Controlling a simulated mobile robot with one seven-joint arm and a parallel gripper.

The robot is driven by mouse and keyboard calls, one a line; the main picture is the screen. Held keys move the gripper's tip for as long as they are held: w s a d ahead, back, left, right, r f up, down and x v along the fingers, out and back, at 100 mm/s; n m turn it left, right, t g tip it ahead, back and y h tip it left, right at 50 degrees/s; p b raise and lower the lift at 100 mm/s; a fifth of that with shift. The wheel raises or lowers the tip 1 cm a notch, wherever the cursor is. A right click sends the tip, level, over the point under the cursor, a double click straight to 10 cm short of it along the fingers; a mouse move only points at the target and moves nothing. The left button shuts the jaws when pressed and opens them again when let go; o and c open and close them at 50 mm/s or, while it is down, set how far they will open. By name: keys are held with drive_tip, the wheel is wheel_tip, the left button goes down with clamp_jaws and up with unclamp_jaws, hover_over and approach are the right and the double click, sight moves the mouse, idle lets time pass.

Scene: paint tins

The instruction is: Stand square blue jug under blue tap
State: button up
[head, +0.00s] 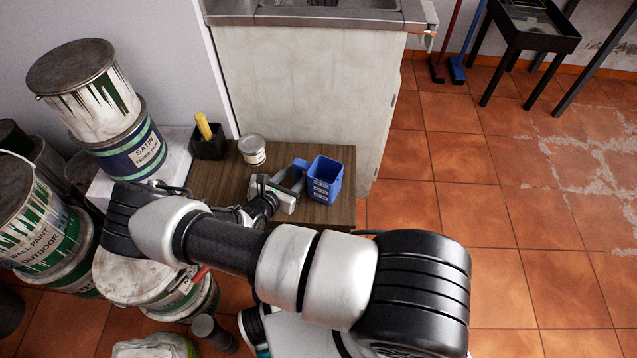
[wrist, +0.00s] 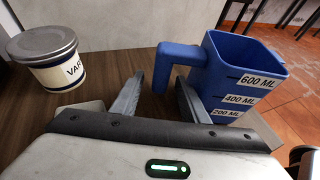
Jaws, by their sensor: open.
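The square blue jug (head: 325,180) stands upright at the right end of a low wooden table. It also shows in the wrist view (wrist: 218,75), with volume marks on its front and its handle (wrist: 168,70) on the left side. My gripper (head: 294,180) is at the jug's left, low over the table. In the wrist view its two fingers (wrist: 160,80) are apart, with the handle between or just beyond their tips. I cannot tell whether a finger touches it. No blue tap shows in either view.
A small lidded tin (head: 252,150) and a black holder (head: 208,142) with a yellow object stand on the table (head: 185,178). A cabinet with a metal sink top (head: 220,18) rises behind. Large paint tins (head: 125,145) crowd the left.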

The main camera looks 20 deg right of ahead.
clamp_jaws()
